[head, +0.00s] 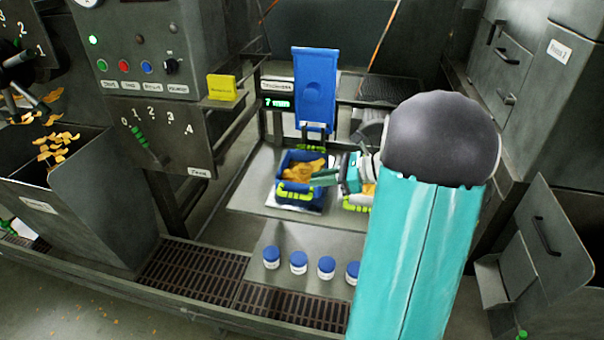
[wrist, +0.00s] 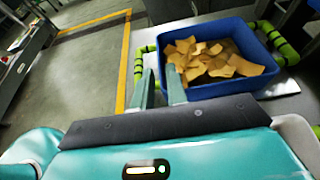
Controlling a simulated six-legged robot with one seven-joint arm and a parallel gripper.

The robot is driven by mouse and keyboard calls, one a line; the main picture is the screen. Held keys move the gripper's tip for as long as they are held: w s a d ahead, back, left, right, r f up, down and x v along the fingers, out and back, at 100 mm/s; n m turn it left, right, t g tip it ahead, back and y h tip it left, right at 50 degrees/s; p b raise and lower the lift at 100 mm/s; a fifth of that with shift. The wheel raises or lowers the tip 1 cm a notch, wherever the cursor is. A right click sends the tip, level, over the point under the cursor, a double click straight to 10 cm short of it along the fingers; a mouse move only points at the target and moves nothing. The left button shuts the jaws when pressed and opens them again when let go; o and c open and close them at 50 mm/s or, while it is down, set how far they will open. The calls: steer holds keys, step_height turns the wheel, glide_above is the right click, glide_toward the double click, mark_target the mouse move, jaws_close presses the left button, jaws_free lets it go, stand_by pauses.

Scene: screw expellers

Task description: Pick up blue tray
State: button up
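The blue tray (head: 287,163) stands upright on a silver plate below the blue chute, filled with tan chips. It has a lime-green handle (head: 295,191) on its front side and another at the back. My gripper (head: 322,178) comes in from the right at the tray's front right part. In the wrist view the blue tray (wrist: 222,88) is just beyond the fingers, with a green handle (wrist: 139,52) at its left end. My gripper (wrist: 160,78) shows two fingers with a gap between them, near that end; contact with tray or handle is unclear.
Another container with chips and a lime handle (head: 356,207) is partly hidden behind my arm. Several blue-lidded jars (head: 298,262) stand in front. The blue chute (head: 315,88) rises behind the tray. A control panel (head: 140,60) stands left. Bare plate (head: 250,200) lies left of the tray.

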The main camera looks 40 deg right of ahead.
mark_target(303, 184)
steer(key=shift+a, duration=0.15)
steer(key=x, duration=0.5)
steer(key=shift+w+f, duration=0.1)
steer(key=shift+f, duration=0.1)
steer(key=shift+r, duration=0.1)
steer(key=shift+c, duration=0.2)
jaws_close()
steer(key=shift+r, duration=0.1)
